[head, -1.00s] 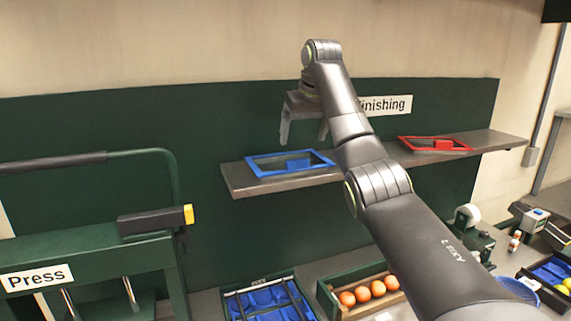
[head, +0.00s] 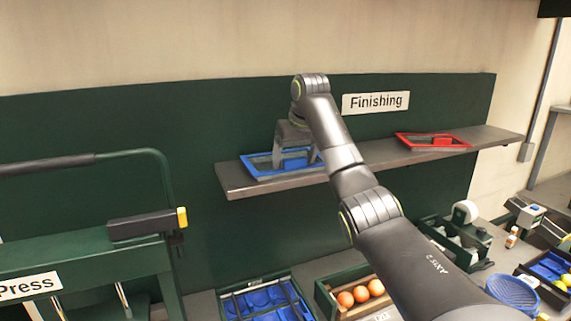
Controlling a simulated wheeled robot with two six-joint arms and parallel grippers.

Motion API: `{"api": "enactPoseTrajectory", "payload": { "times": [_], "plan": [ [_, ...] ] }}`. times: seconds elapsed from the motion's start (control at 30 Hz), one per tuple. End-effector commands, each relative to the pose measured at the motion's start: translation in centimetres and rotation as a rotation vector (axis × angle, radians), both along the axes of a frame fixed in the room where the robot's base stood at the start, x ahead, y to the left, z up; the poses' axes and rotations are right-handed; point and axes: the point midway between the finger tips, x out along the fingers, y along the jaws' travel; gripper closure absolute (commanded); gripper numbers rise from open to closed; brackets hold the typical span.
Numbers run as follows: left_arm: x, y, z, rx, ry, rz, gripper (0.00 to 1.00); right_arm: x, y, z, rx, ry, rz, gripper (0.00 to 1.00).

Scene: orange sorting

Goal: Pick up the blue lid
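The blue lid (head: 260,171) lies flat on the left end of the grey shelf, under the "Finishing" sign. It has a blue rim, and its raised middle part is partly hidden behind my fingers. My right gripper (head: 295,165) points down over the lid, its fingers apart and reaching down to about the lid's middle. I cannot tell whether the fingers touch the lid. My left gripper is not in view.
The shelf (head: 330,174) also bears a red lid (head: 433,142) to the right. Below are a blue-lined crate (head: 262,302), a box of oranges (head: 352,297) and a tape dispenser (head: 462,230). The press (head: 90,260) stands at the left.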

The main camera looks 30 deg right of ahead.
Motion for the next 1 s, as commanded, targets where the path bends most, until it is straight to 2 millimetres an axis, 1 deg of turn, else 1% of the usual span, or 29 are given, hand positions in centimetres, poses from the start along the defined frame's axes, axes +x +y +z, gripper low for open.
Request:
{"api": "enactPoseTrajectory", "payload": {
  "times": [0.03,0.07,0.23,0.33,0.6,0.77,0.87,0.97,1.0],
  "plan": [
    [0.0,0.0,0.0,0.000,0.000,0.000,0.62,0.0,0.0,0.0,0.000,0.000,0.000,0.27],
    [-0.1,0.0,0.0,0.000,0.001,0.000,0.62,0.0,0.0,0.0,0.000,0.000,0.000,0.31],
    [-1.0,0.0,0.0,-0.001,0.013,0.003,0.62,0.0,0.0,0.1,0.000,-0.001,0.000,0.53],
    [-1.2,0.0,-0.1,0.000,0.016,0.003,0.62,0.0,0.0,0.0,0.000,0.000,0.000,0.66],
    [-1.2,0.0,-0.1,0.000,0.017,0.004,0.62,0.0,0.0,0.1,0.000,0.001,0.000,0.66],
    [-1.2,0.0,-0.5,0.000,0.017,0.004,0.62,0.0,0.0,0.6,0.000,0.000,-0.001,0.66],
    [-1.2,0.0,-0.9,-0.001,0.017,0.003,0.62,0.0,0.0,1.5,0.000,-0.003,-0.001,0.66],
    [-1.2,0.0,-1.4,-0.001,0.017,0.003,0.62,0.0,0.0,2.7,0.000,-0.003,0.000,0.66],
    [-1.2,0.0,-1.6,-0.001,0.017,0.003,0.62,0.0,0.1,3.3,0.001,-0.003,0.000,0.66]
  ]
}}
